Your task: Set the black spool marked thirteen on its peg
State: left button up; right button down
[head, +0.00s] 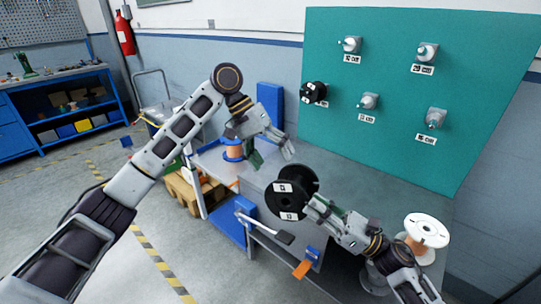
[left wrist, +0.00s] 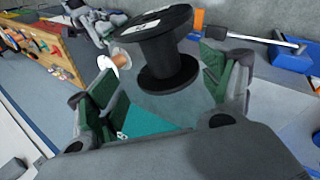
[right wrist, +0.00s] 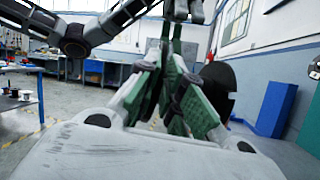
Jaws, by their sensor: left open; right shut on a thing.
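A black spool (head: 291,192) with white labels is held tilted above the grey worktop, left of the green board; its labels are too small to read surely. My right gripper (head: 314,208) is shut on its edge. In the right wrist view part of a black disc (right wrist: 220,84) shows beside the closed fingers (right wrist: 172,95). My left gripper (head: 270,155) is open and empty, above and left of the spool. In the left wrist view the black spool (left wrist: 168,50) lies beyond the open fingers (left wrist: 158,78). The green board (head: 400,150) carries several labelled pegs, such as the upper left one (head: 350,45).
A white-flanged spool (head: 427,230) stands at the worktop's right. A blue-flanged copper spool (head: 233,150) stands at the left. A clamp handle (head: 268,231) lies at the front edge.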

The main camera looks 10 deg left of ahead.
aim_at(291, 189)
pick_arm(q)
jog(key=shift+x, duration=5.8)
jog(key=c, duration=1.2)
jog(key=shift+r, duration=0.1)
jog(key=shift+c, duration=0.2)
pick_arm(e)
jog(key=c, duration=1.5)
grip_release()
jog(key=shift+d, duration=0.15)
jog(key=shift+v, duration=5.95)
jog(key=shift+s+f, duration=0.1)
